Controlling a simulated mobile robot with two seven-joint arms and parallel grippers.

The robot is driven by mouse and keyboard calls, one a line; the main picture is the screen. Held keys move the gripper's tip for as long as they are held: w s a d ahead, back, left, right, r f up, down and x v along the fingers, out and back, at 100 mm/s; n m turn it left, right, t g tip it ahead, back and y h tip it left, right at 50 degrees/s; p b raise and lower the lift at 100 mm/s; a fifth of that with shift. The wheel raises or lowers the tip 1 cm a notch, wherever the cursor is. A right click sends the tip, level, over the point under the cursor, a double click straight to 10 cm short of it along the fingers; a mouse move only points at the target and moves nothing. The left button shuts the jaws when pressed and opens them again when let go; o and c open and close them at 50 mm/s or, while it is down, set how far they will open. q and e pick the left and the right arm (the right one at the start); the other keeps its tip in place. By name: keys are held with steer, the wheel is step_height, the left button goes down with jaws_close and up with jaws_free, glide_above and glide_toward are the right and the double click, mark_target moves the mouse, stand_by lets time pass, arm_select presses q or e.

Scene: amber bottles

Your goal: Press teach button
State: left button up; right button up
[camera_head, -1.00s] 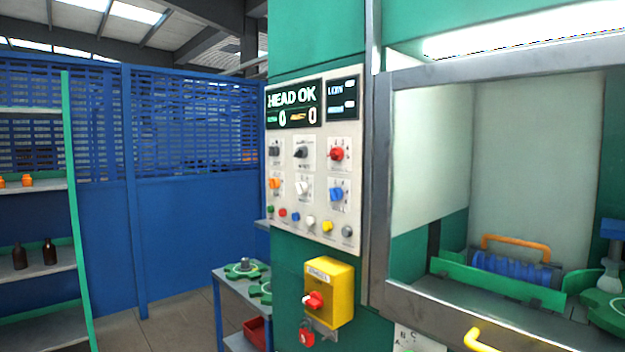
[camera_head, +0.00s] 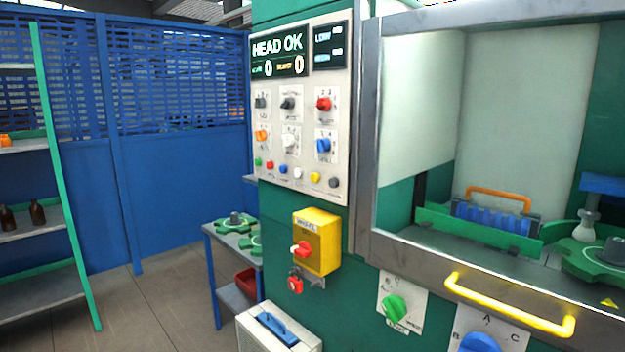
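The control panel (camera_head: 301,169) is a pale plate on the green machine, left of the window. Its screen (camera_head: 279,52) reads HEAD OK. Below the screen are knobs in black, red, orange, white and blue. A bottom row holds small round buttons: green (camera_head: 258,162), red (camera_head: 270,165), blue (camera_head: 283,169), white (camera_head: 298,173), yellow (camera_head: 315,177) and grey (camera_head: 333,182). The labels are too small to read, so I cannot tell which is the teach button. Neither of my grippers is in view.
A yellow switch box (camera_head: 323,243) with a red knob and padlock sits below the panel. A yellow handle (camera_head: 510,306) juts out at lower right. A side table (camera_head: 216,240) stands left of the machine, and a shelf (camera_head: 38,222) with brown bottles stands at far left.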

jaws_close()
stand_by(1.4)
